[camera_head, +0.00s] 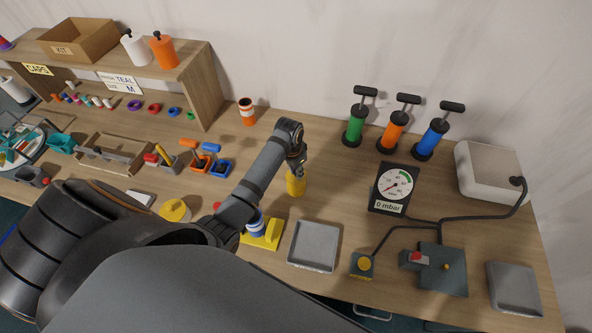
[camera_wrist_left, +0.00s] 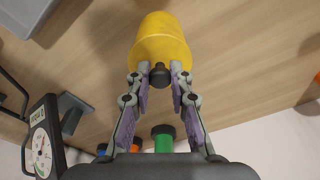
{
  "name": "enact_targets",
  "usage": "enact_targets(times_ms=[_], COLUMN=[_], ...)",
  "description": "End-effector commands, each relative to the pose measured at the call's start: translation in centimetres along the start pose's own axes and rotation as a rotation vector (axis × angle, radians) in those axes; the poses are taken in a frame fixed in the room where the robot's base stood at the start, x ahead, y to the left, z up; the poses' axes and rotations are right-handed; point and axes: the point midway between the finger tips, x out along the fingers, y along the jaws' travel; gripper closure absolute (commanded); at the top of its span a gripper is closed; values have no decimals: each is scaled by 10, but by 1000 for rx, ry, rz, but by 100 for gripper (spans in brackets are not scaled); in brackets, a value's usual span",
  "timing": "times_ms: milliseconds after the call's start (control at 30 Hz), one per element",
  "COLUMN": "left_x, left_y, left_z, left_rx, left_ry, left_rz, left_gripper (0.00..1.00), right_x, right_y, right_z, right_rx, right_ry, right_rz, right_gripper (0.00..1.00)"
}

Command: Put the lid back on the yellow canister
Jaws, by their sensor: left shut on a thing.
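The yellow canister (camera_head: 296,186) stands upright on the table, just beyond the grey tray. In the left wrist view the yellow body (camera_wrist_left: 162,40) has a rounded yellow top with a black knob (camera_wrist_left: 159,74), which looks like the lid's knob. My left gripper (camera_head: 298,163) is above the canister, pointing down. In the left wrist view its fingers (camera_wrist_left: 160,77) are on both sides of the knob, shut on it. The lid appears to be at the canister's top; whether it is fully seated cannot be told. My right gripper is not in view.
A grey tray (camera_head: 314,246) and a yellow stand (camera_head: 262,235) are nearer. A pressure gauge (camera_head: 394,188) is to the right, with green (camera_head: 355,125), orange and blue pumps behind. An orange-striped can (camera_head: 247,112) stands behind left. A flat yellow disc (camera_head: 175,210) lies left.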

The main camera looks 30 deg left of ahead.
Motion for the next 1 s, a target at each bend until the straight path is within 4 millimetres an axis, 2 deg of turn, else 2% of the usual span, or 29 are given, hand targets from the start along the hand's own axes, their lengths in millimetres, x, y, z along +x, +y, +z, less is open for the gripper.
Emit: enact_targets(times_ms=[67, 100, 267, 500, 667, 1000], left_x=[0, 0, 0, 0, 0, -2], left_y=[0, 0, 0, 0, 0, 0], left_z=[0, 0, 0, 0, 0, 0], left_rx=[0, 0, 0, 0, 0, 0], left_ry=[0, 0, 0, 0, 0, 1], left_rz=[0, 0, 0, 0, 0, 0], left_gripper=[96, 77, 55, 53, 32, 31], right_x=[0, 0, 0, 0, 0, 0], right_y=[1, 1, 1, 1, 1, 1], right_z=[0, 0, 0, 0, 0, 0], right_rx=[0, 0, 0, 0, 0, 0], right_ry=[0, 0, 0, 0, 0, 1], right_rz=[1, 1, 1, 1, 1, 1], right_gripper=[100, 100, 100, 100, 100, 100])
